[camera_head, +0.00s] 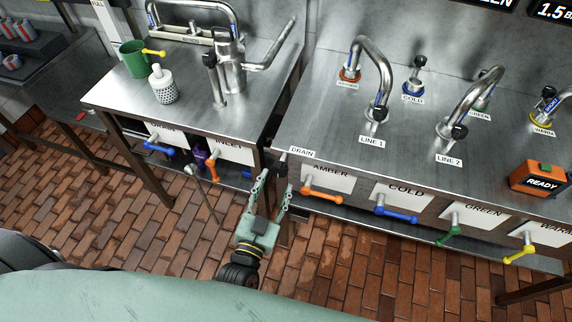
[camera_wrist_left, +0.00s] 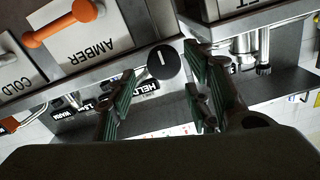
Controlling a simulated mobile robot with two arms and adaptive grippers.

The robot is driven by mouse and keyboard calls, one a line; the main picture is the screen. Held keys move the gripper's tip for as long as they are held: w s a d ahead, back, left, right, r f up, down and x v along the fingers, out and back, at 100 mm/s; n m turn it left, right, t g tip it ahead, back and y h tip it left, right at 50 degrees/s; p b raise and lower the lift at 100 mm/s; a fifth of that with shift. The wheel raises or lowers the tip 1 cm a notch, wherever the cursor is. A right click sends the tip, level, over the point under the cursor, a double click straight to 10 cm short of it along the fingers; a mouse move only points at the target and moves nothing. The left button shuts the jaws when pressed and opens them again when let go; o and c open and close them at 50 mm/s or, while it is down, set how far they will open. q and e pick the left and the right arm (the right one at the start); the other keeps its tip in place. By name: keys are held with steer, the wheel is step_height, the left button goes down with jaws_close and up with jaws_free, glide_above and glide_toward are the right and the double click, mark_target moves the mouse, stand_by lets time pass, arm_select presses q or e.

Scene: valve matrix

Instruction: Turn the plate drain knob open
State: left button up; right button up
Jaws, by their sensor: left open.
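The drain knob is a round black knob with a white line on its face. In the left wrist view the knob (camera_wrist_left: 163,62) shows between my open fingertips, with no clear grip on it. In the head view the DRAIN label (camera_head: 302,152) sits at the left front corner of the right-hand counter, and the knob there is mostly hidden behind my gripper. My left gripper (camera_head: 276,178) is open and empty, its fingers pointing at that corner; it also shows in the left wrist view (camera_wrist_left: 160,75). My right gripper is not in view.
The amber lever (camera_head: 321,194) is close to the right of my gripper, with the blue cold lever (camera_head: 396,214) beyond. An orange lever (camera_head: 213,168) is on the left counter (camera_head: 125,93). An orange READY box (camera_head: 540,178) stands at the right.

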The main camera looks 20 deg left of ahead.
mark_target(280, 174)
arm_select(q)
steer(key=w, duration=0.5)
steer(key=shift+w+p, duration=0.2)
steer(key=shift+p, duration=0.15)
steer(key=shift+w+d, duration=0.1)
steer(key=shift+w, duration=0.25)
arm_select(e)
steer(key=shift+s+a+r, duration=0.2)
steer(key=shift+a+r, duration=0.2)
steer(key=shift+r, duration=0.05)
arm_select(q)
steer(key=shift+c, duration=0.4)
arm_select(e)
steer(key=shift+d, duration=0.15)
arm_select(q)
steer(key=shift+c, duration=0.9)
steer(key=shift+f, duration=0.1)
steer(key=c, duration=0.8)
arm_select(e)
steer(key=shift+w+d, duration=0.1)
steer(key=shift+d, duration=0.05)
